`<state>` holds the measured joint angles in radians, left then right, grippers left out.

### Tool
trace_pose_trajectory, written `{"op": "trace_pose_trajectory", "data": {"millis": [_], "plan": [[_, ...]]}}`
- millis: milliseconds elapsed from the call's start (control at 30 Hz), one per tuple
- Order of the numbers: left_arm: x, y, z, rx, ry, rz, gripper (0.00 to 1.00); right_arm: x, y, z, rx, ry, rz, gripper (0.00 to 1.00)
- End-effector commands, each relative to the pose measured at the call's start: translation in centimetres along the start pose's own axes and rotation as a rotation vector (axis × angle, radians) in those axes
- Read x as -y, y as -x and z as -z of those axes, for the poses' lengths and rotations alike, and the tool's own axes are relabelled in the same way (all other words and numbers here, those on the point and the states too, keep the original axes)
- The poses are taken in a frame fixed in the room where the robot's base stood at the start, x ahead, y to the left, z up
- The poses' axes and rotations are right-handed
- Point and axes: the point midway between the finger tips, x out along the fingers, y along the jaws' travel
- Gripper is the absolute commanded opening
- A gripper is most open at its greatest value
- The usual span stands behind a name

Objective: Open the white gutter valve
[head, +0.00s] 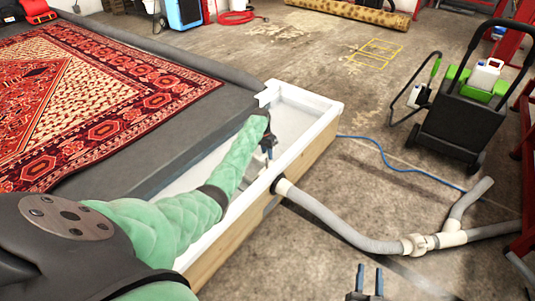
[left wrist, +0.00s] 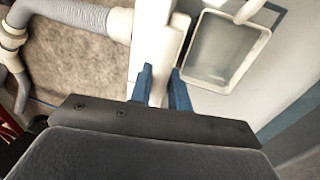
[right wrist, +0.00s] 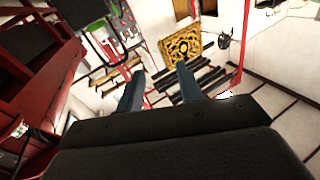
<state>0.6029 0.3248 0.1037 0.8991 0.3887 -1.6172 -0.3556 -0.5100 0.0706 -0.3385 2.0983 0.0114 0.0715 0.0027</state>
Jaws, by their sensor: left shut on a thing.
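The white gutter (head: 318,106) runs along the edge of the grey wash pit, with a wooden outer side. My left gripper (head: 268,150) reaches down into it near the pipe outlet. In the left wrist view my left fingers (left wrist: 161,88) are shut on a white part (left wrist: 158,58) by the gutter wall, which looks like the white gutter valve. In the head view my arm and gripper hide the valve. My right gripper (head: 369,282) is open and empty above the concrete floor at the bottom; its spread fingers also show in the right wrist view (right wrist: 160,85).
A grey hose (head: 335,222) leaves the gutter's side towards a pipe joint (head: 420,243). A white-rimmed box (left wrist: 226,48) sits beside the left fingers. A red patterned rug (head: 90,90) lies in the pit. A black cart (head: 462,122) and blue cord stand right.

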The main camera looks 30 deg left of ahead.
Motion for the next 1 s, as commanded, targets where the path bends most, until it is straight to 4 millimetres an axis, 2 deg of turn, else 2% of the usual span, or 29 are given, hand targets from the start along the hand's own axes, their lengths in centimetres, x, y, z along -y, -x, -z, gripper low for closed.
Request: {"op": "trace_pose_trajectory", "data": {"millis": [33, 300, 433, 600, 900, 933, 1000], "plan": [[0.2, 0.6, 0.1, -0.005, 0.002, 0.003, 0.0, -0.1, 0.4, -1.3, 0.045, -0.005, -0.003, 0.36], [0.2, 1.1, 0.1, -0.005, 0.002, 0.003, 0.0, -0.3, 3.0, -8.9, 0.287, -0.03, -0.015, 0.36], [0.1, 1.2, 0.1, -0.005, 0.003, 0.004, 0.0, -0.4, 4.4, -11.6, 0.377, -0.041, -0.019, 0.36], [0.1, 1.2, 0.1, -0.005, 0.003, 0.004, 0.0, -0.4, 5.3, -13.3, 0.433, -0.047, -0.021, 0.36], [0.2, 1.2, 0.1, -0.005, 0.003, 0.004, 0.0, -0.4, 5.4, -13.5, 0.436, -0.047, -0.022, 0.36], [0.2, 1.2, 0.1, -0.005, 0.003, 0.004, 0.2, -0.4, 5.4, -13.5, 0.436, -0.047, -0.022, 0.36], [0.2, 1.2, 0.1, -0.004, 0.003, 0.004, 0.34, -0.4, 5.4, -13.5, 0.436, -0.047, -0.022, 0.36]]}}
